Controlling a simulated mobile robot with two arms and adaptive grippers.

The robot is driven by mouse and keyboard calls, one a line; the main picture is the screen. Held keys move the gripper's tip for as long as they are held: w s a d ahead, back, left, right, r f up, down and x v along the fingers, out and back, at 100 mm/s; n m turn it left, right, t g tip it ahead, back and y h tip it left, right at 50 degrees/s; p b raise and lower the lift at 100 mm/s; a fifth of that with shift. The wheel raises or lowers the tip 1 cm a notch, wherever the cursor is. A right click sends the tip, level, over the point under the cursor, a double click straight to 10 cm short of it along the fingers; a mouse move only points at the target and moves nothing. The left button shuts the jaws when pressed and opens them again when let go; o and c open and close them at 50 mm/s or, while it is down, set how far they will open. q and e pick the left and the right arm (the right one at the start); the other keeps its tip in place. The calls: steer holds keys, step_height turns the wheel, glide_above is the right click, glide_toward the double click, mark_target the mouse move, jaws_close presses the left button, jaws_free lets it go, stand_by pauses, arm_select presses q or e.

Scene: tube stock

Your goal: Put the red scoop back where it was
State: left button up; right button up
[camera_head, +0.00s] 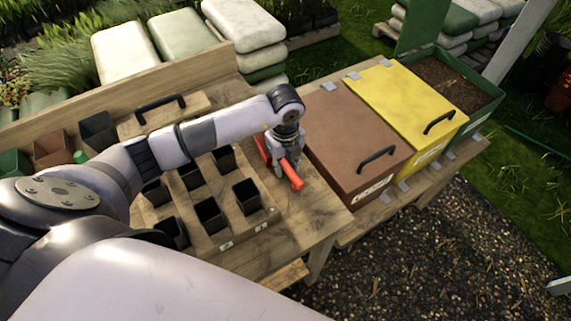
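The red scoop (292,176) is at the right end of the wooden bench, beside the brown bin. Its handle points toward the front right, and part of its red body shows on the far left side of my gripper. My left gripper (285,158) reaches down over the scoop, with its fingers at the handle and hiding the middle of it. I cannot tell whether the fingers are closed on the handle or only around it, nor whether the scoop touches the bench. My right gripper is not in view.
A wooden tray (238,236) with several black square pots is left of the scoop. The brown bin (345,140) and yellow bin (405,105) have closed lids; the green bin (497,98) is open with soil. Bare bench (310,215) lies in front of the scoop.

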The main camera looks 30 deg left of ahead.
arm_select(q)
steer(key=shift+o, duration=0.7)
steer(key=shift+r, duration=0.1)
step_height(320, 180, up, 11)
steer(key=b, duration=0.3)
steer(key=shift+r, duration=0.55)
